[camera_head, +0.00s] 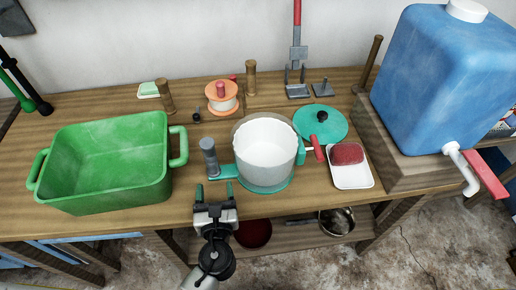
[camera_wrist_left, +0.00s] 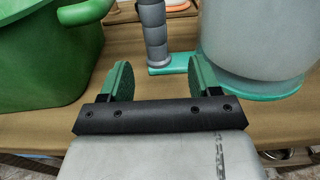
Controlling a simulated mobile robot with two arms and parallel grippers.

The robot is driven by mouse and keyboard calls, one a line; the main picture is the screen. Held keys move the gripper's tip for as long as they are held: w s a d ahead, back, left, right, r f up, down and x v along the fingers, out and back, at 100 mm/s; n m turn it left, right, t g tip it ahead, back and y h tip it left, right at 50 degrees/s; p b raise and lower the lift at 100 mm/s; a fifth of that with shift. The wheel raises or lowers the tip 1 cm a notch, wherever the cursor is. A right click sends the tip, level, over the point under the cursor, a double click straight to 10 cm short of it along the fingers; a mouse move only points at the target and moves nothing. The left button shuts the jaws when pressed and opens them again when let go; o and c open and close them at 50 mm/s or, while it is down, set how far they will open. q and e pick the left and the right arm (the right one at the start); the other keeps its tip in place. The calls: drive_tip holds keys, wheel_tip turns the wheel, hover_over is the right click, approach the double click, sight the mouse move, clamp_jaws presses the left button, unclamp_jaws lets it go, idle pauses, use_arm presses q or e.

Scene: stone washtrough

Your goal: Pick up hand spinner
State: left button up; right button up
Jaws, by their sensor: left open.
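What looks like the hand spinner is a white drum (camera_head: 267,140) on a teal base, with an upright grey handle (camera_head: 209,155) on the base's left arm and a red-tipped teal grip on its right. It stands upright near the table's front edge. My left gripper (camera_head: 214,190) is open and empty in front of the grey handle, apart from it. In the left wrist view, the grey handle (camera_wrist_left: 154,30) rises beyond and between my open fingers (camera_wrist_left: 157,82), and the drum (camera_wrist_left: 255,40) is at right. My right gripper is not in view.
A green tub (camera_head: 108,165) stands close on the left. A teal lid (camera_head: 333,130) and a white tray (camera_head: 353,177) with a red block sit to the right. A blue water tank (camera_head: 440,75) is at far right. An orange spool (camera_head: 222,92) and wooden pegs stand behind.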

sight(214, 168)
use_arm(q)
drive_tip(key=w, duration=0.4)
drive_tip(key=shift+w+a+r+p, duration=0.1)
drive_tip(key=shift+a+r+p, duration=0.2)
drive_tip(key=shift+p, duration=0.1)
drive_tip(key=shift+w+a+f, duration=0.1)
drive_tip(key=shift+w+f, duration=0.05)
drive_tip(key=shift+w, duration=0.2)
drive_tip(key=w, duration=0.3)
drive_tip(key=w+a+p, duration=0.1)
drive_tip(key=w, duration=0.1)
drive_tip(key=shift+a+r, duration=0.1)
drive_tip(key=shift+r, duration=0.15)
drive_tip(key=shift+w, duration=0.25)
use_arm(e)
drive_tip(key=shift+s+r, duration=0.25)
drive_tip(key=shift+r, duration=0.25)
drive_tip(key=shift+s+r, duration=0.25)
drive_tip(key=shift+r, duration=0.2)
use_arm(q)
drive_tip(key=shift+s, duration=0.1)
drive_tip(key=shift+c, duration=0.3)
clamp_jaws()
